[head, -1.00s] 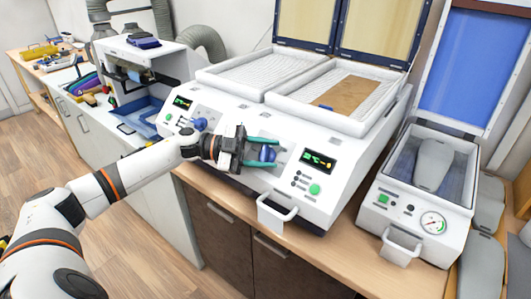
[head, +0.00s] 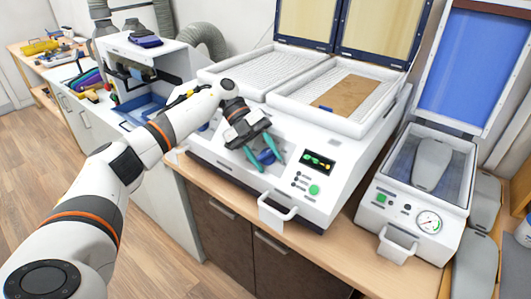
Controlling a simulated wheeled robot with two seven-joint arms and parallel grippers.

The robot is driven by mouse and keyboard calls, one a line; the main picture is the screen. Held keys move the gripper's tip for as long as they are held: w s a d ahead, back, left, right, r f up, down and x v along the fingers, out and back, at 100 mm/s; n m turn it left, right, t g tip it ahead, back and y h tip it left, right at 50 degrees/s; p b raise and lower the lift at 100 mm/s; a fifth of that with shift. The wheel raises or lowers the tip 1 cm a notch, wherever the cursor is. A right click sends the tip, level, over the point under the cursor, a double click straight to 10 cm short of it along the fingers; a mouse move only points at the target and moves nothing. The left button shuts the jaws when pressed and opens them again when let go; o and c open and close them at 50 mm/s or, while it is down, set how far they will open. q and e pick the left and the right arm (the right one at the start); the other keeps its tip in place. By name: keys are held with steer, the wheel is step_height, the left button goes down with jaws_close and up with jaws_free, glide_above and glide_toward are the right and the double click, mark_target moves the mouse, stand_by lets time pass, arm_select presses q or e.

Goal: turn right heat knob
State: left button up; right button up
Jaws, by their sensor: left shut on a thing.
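The right heat knob (head: 266,157) is a blue knob on the sloped front of the white heating machine (head: 235,150), left of the right display (head: 318,162). My left gripper (head: 264,158) has its two green fingers on either side of the knob and is shut on it. The fingers point down and to the right. The left knob is mostly hidden behind my left arm. My right gripper is not in view.
A white handle (head: 276,213) sticks out below the knob. A brown sheet (head: 354,97) lies in the right open tray. A vacuum press (head: 425,190) with a gauge and grey insole stands at the right. Wood floor is free at the left.

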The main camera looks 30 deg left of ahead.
arm_select(q)
steer(key=shift+f+m+g+y, duration=0.1)
steer(key=shift+m+g+y, duration=0.65)
steer(key=shift+y, duration=0.35)
steer(key=o, duration=1)
steer(key=b+v, duration=0.1)
steer(key=v, duration=0.1)
steer(key=shift+w+a+r, duration=0.1)
steer(key=shift+a+r, duration=0.1)
steer(key=p+v, duration=0.1)
steer(key=v, duration=0.2)
steer(key=shift+a+r+p, duration=0.1)
steer(key=shift+r+p, duration=0.2)
steer(key=shift+r, duration=0.1)
steer(key=p+v, duration=0.3)
steer(key=shift+w+a+r+p, duration=0.15)
steer(key=shift+a+r+p, duration=0.05)
steer(key=shift+r+p, duration=0.15)
steer(key=shift+p+v, duration=0.9)
steer(key=shift+p, duration=0.15)
